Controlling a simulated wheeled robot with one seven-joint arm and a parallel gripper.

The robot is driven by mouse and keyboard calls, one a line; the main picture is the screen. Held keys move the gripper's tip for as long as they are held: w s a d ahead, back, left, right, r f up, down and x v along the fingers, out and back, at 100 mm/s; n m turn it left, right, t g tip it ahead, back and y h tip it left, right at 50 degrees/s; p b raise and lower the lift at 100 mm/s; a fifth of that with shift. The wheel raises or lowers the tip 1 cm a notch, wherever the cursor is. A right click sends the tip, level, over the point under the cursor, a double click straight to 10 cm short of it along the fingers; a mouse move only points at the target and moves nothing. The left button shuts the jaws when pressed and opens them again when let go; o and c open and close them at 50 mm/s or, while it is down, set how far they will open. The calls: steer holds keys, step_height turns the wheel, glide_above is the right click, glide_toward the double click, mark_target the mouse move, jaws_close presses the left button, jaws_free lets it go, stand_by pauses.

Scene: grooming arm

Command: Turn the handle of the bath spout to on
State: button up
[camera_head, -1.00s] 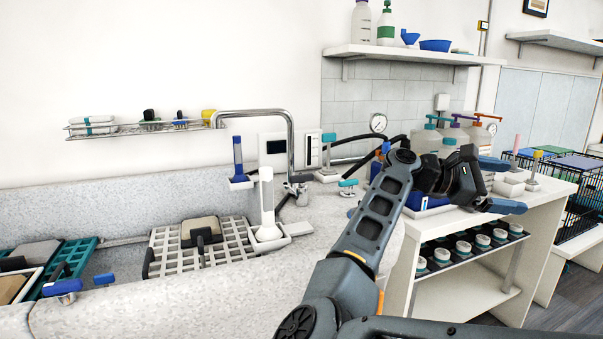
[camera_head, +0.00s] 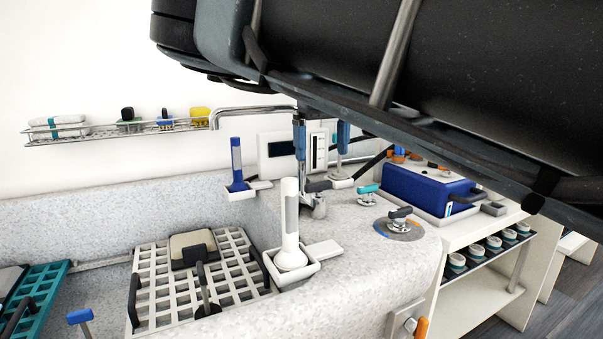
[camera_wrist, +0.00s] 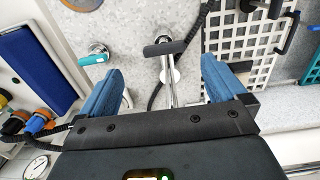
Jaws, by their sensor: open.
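The bath spout is a chrome bent pipe (camera_head: 250,112) rising from a base at the tub's rim; part of it is behind my gripper. Its handle is a dark bar (camera_head: 318,186) low on the chrome base. In the wrist view the dark handle (camera_wrist: 165,47) lies crosswise at the end of a chrome stem. My gripper (camera_head: 321,150) is open and empty, pointing down above the spout base. In the wrist view its blue fingers (camera_wrist: 163,66) stand wide apart, one on each side of the handle, with no visible contact.
A teal-handled valve (camera_head: 367,195) and a dark lever on a round plate (camera_head: 400,222) sit to the right. A white bottle-like wand (camera_head: 290,230) stands in front left, with a white grid (camera_head: 160,290) beside it. A blue box (camera_head: 425,190) stands on the right.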

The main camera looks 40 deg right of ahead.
mark_target(319, 183)
steer(key=shift+w+a, duration=0.15)
steer(key=shift+w, duration=0.15)
steer(key=shift+f, duration=0.4)
step_height(319, 183, down, 7)
steer(key=shift+r, duration=0.15)
steer(key=c, duration=1.1)
